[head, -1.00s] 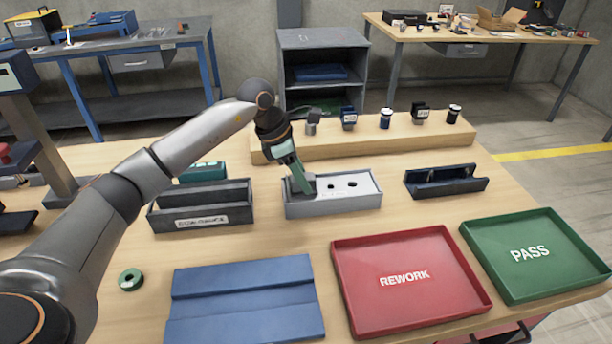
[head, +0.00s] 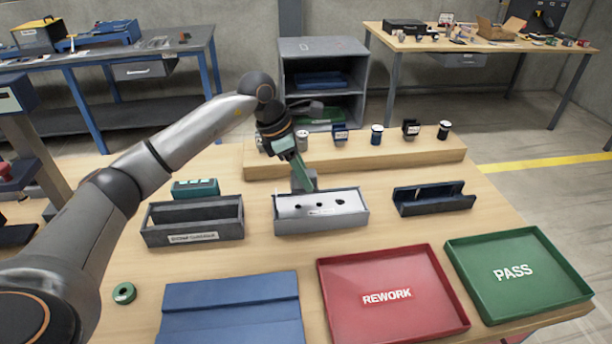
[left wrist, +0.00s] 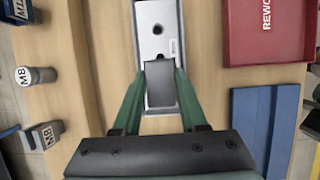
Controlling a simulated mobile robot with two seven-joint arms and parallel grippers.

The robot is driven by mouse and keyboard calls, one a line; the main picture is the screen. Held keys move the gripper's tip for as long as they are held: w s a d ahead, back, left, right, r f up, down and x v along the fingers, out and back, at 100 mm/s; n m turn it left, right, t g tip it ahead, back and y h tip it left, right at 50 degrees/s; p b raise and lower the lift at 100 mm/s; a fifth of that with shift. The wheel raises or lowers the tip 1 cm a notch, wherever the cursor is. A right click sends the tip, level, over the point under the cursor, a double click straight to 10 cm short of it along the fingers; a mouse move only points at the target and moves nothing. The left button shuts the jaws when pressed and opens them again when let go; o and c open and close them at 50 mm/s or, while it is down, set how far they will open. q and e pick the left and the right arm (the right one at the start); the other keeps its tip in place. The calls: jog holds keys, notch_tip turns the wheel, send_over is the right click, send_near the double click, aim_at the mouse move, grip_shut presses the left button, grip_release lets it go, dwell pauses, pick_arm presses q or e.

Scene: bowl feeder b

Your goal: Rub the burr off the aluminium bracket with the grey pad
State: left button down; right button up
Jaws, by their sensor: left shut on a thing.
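The aluminium bracket (head: 332,197) is a pale metal plate with dark holes, lying in a grey holder (head: 322,226) in the middle of the table. My left gripper (head: 303,176) points down at the bracket's far left edge, shut on the grey pad (left wrist: 160,84). In the left wrist view, the pad sits between the green fingers and overlaps the near end of the bracket (left wrist: 147,20). Whether the pad touches the bracket cannot be told. I cannot make out the burr. My right gripper is not in view.
A dark open bin (head: 193,236) stands left of the holder, and a dark cradle (head: 433,200) right of it. A wooden ledge (head: 355,155) with gauges is behind. A blue mat (head: 230,308), red REWORK tray (head: 392,323) and green PASS tray (head: 545,308) lie in front.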

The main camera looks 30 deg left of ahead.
pick_arm(q)
jog(key=shift+r+p, duration=0.55)
jog(key=shift+r, duration=0.55)
notch_tip(320, 180, up, 5)
jog(key=p, duration=0.3)
jog(key=shift+f+p, duration=0.2)
jog(key=shift+p, duration=0.1)
jog(key=shift+r, duration=0.65)
jog(key=shift+d, duration=0.1)
